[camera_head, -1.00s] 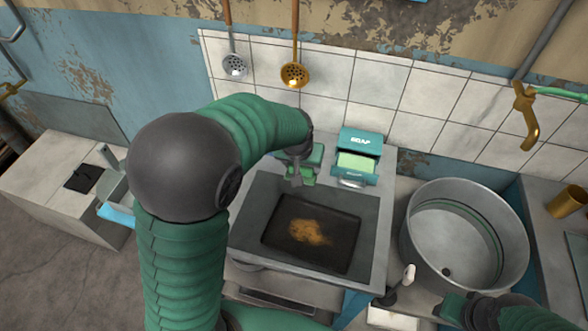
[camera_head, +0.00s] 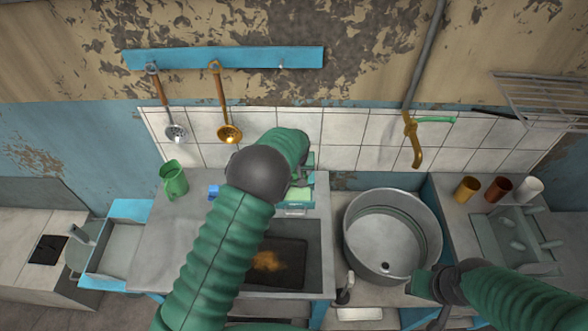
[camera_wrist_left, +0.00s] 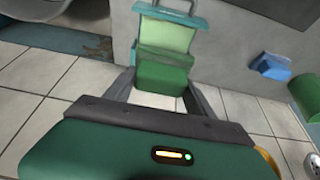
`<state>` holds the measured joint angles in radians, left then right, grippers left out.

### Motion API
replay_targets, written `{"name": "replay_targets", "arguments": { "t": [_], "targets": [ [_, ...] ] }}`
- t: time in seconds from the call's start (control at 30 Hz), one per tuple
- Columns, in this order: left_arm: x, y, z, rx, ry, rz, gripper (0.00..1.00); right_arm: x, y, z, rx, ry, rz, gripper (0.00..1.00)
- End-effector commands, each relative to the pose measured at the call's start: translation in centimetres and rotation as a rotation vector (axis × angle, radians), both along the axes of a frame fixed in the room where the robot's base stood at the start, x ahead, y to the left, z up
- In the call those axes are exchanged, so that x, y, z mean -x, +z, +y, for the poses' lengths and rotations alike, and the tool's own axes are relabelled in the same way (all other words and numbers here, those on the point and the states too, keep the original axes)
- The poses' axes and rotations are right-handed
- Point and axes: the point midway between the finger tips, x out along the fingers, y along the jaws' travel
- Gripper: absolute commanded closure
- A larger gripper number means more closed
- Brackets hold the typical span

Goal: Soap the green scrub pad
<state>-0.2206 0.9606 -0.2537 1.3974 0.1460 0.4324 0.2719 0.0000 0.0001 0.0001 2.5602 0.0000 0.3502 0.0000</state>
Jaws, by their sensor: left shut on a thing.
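The dark green scrub pad (camera_wrist_left: 162,78) is between the fingers of my left gripper (camera_wrist_left: 160,86) in the left wrist view, and the gripper is shut on it. The pad overlaps the near edge of the pale green soap (camera_wrist_left: 168,36) in its teal holder (camera_wrist_left: 205,20); I cannot tell whether they touch.
A dark tray (camera_head: 292,262) with a brown stain lies in front of the soap. A round metal basin (camera_head: 430,235) stands to the right. A green mug (camera_head: 173,180) and a small blue object (camera_head: 214,191) stand left of my arm. Ladles hang on the wall.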

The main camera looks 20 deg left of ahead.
Motion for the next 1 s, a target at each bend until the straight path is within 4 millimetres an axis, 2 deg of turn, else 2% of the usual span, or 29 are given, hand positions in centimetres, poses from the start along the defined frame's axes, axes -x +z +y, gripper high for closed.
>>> {"name": "replay_targets", "arguments": {
  "t": [0.37,0.47,0.9,1.0],
  "targets": [
    [0.0,-0.5,0.0,-0.001,-0.001,0.0,0.69,0.0,-0.4,0.0,0.0,0.0,0.0,0.64],
    [0.1,-1.3,0.0,-0.001,-0.001,0.001,0.69,0.0,-1.0,0.0,0.0,0.0,0.0,0.64],
    [0.1,-7.3,0.0,-0.001,-0.001,0.0,0.69,0.0,-5.1,0.0,0.0,0.0,0.0,0.64],
    [0.1,-7.9,0.0,-0.001,0.0,0.0,0.69,0.0,-5.5,0.0,0.0,0.0,0.0,0.64]
  ]
}}
